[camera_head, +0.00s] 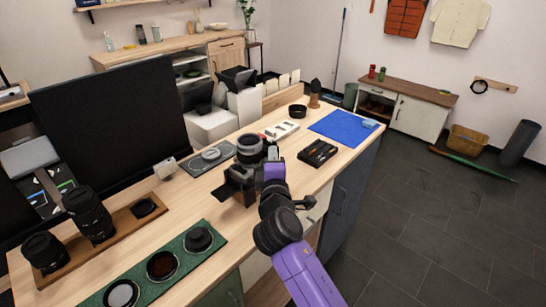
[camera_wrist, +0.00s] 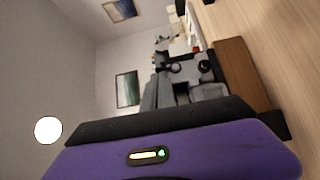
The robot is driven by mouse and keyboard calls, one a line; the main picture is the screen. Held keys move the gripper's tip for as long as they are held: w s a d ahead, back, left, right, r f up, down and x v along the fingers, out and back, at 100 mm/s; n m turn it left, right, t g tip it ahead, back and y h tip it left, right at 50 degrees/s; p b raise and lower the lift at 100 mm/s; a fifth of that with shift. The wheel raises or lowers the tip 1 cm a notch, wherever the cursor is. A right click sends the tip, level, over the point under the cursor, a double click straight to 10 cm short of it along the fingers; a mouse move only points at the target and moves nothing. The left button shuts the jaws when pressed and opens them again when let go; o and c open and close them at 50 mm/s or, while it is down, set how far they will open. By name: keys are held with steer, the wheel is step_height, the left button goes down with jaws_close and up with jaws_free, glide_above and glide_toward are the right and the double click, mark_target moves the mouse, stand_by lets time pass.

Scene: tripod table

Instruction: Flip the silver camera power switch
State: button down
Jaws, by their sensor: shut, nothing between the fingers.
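The silver camera (camera_head: 249,149) with its dark lens stands near the middle of the wooden table (camera_head: 205,208), just behind my gripper in the head view. In the wrist view the camera (camera_wrist: 192,72) appears sideways, grey with round dials on it. Its power switch is too small to make out. My gripper (camera_head: 236,187) is the dark part left of my purple wrist, over the table in front of the camera. It is shut and holds nothing. I cannot tell whether it touches the camera. In the wrist view my purple housing hides the lower part of the scene.
A grey plate (camera_head: 202,162) lies left of the camera. A black tray (camera_head: 317,152) and a blue mat (camera_head: 345,127) lie to the right. Lenses (camera_head: 88,213) stand on a wooden board at left, and a green mat (camera_head: 209,258) with round parts lies in front.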

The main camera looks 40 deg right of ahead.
steer(key=shift+r+p, duration=0.25)
steer(key=shift+p, duration=0.45)
steer(key=shift+d+m+p, duration=0.1)
steer(key=shift+m+p, duration=0.2)
steer(key=shift+p, duration=0.2)
steer(key=shift+r+g+y+p, duration=0.15)
steer(key=shift+g+y+p, duration=0.2)
steer(key=shift+p, duration=0.2)
steer(key=m+y+p, duration=0.1)
steer(key=p, duration=0.2)
steer(key=d+m+g+p, duration=0.1)
steer(key=p, duration=0.3)
steer(key=shift+d+r+y+p, duration=0.25)
steer(key=shift+y+p, duration=0.05)
steer(key=shift+y, duration=0.05)
